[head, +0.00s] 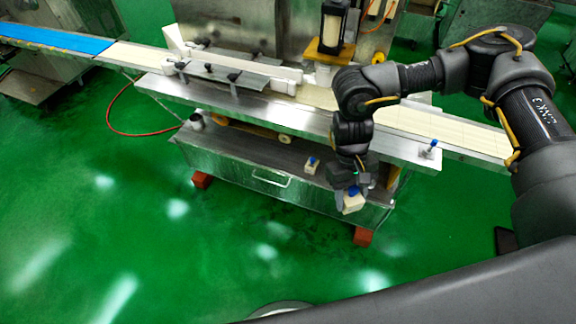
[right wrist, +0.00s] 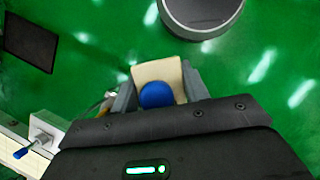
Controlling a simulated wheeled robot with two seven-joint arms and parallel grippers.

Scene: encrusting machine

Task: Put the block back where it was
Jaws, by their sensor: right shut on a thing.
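My right gripper (head: 350,195) is shut on a cream block (head: 353,204) with a blue knob on top. It holds the block in front of the machine's lower shelf, near the right end. In the right wrist view, the block (right wrist: 157,72) sits between the two fingers of the gripper (right wrist: 160,88), with green floor behind it. My left gripper is not in view.
The machine's steel tabletop (head: 290,118) with its conveyor belt (head: 440,126) lies above the shelf. A blue-topped fitting (head: 433,146) stands at the tabletop's right front edge. A red hose (head: 125,133) lies at left. The green floor in front is clear.

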